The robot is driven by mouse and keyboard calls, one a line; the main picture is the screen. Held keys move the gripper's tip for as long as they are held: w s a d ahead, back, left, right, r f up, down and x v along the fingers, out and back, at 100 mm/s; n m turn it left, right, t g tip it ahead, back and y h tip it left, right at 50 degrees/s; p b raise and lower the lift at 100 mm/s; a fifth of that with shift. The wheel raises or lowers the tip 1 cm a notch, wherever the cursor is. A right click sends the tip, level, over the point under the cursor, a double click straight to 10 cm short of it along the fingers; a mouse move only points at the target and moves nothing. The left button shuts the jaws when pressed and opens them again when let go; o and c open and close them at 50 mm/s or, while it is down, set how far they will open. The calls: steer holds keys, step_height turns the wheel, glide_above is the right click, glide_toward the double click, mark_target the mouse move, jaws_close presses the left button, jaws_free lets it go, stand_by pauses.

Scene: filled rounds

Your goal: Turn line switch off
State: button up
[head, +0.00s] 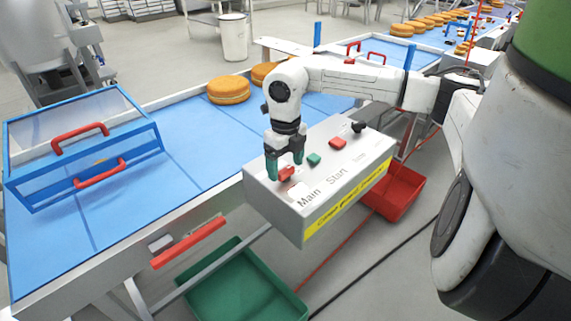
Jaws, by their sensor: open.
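A grey control box (310,215) stands at the front edge of the conveyor. Its sloped top carries a red switch (287,173) near the "Main" label, a green button (314,159) near "Start", another red control (338,143) and a black knob (358,127). The labels farther right are too small to read, so I cannot tell which control is named the line switch. My gripper (285,170) points down with green fingertips apart, one on each side of the red switch near "Main". I cannot tell whether they touch it. The switch's position is partly hidden.
A blue conveyor belt (170,175) carries round orange cakes (228,91). A blue-framed guard with red handles (82,137) stands at left. A red bar (188,242) runs along the conveyor's front. A green bin (240,285) and a red bin (400,190) sit below.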

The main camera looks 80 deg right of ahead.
steer(key=shift+f, duration=0.6)
steer(key=c, duration=1)
steer(key=shift+c, duration=0.2)
